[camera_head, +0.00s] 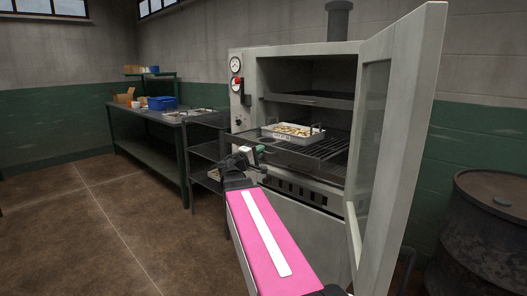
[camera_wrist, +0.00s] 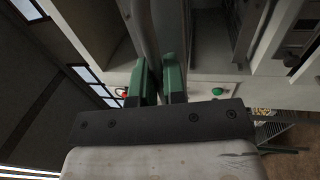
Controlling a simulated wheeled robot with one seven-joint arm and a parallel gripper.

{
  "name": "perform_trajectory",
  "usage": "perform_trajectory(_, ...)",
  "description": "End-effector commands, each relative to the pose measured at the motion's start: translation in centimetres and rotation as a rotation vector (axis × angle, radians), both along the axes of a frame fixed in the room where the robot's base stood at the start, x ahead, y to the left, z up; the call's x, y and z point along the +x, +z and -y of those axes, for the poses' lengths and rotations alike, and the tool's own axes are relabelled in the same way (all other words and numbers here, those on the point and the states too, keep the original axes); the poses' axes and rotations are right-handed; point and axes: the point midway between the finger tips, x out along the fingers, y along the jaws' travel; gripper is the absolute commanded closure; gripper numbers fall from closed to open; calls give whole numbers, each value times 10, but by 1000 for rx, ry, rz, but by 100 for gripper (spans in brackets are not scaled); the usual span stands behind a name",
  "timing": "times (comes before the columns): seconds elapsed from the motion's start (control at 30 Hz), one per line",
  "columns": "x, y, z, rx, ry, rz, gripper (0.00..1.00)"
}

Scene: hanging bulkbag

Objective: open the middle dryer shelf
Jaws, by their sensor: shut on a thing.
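The dryer (camera_head: 345,48) stands with its door (camera_head: 398,130) swung open to the right. Its middle shelf (camera_head: 322,150), a dark wire rack, sticks out past the front of the cabinet. A metal tray (camera_head: 268,134) of small pale pieces rests on it. My gripper (camera_head: 254,155) is at the shelf's front left corner. In the wrist view, the green fingers of my gripper (camera_wrist: 159,78) are shut on a grey bar (camera_wrist: 143,30), which appears to be the shelf's front edge. The exact contact is partly hidden by the fingers.
An upper shelf (camera_head: 310,99) is inside the dryer. A dark rack (camera_head: 207,150) and a workbench (camera_head: 140,113) with a blue bin (camera_head: 162,103) stand left. A rusty drum (camera_head: 490,235) stands right. The left floor is clear.

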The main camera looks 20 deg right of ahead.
Motion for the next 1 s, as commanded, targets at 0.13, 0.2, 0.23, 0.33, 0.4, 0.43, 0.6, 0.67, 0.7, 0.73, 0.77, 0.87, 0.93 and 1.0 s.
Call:
perform_trajectory(0.13, -1, -1, -1, 3, -1, 0, 100)
perform_trajectory(0.2, -1, -1, -1, 3, -1, 0, 100)
perform_trajectory(0.23, -1, -1, -1, 3, -1, 0, 100)
perform_trajectory(0.33, 0, -1, -1, 3, -1, 0, 100)
perform_trajectory(0.4, 0, -1, -1, 3, -1, 0, 80)
perform_trajectory(0.43, 0, -1, -1, 2, -1, 0, 80)
perform_trajectory(0.6, 0, -1, -1, 1, 0, 0, 80)
perform_trajectory(0.67, 0, 0, -1, 1, 0, 0, 80)
perform_trajectory(0.7, -1, -1, -2, 1, 0, 0, 80)
perform_trajectory(0.73, -1, -1, -3, 1, 0, 0, 80)
perform_trajectory(0.77, -2, -1, -5, 1, 0, 0, 80)
perform_trajectory(0.87, -7, -3, -14, 1, 1, -1, 80)
perform_trajectory(0.93, -11, -5, -24, 1, 2, -1, 80)
perform_trajectory(1.0, -16, -8, -35, 1, 3, -1, 80)
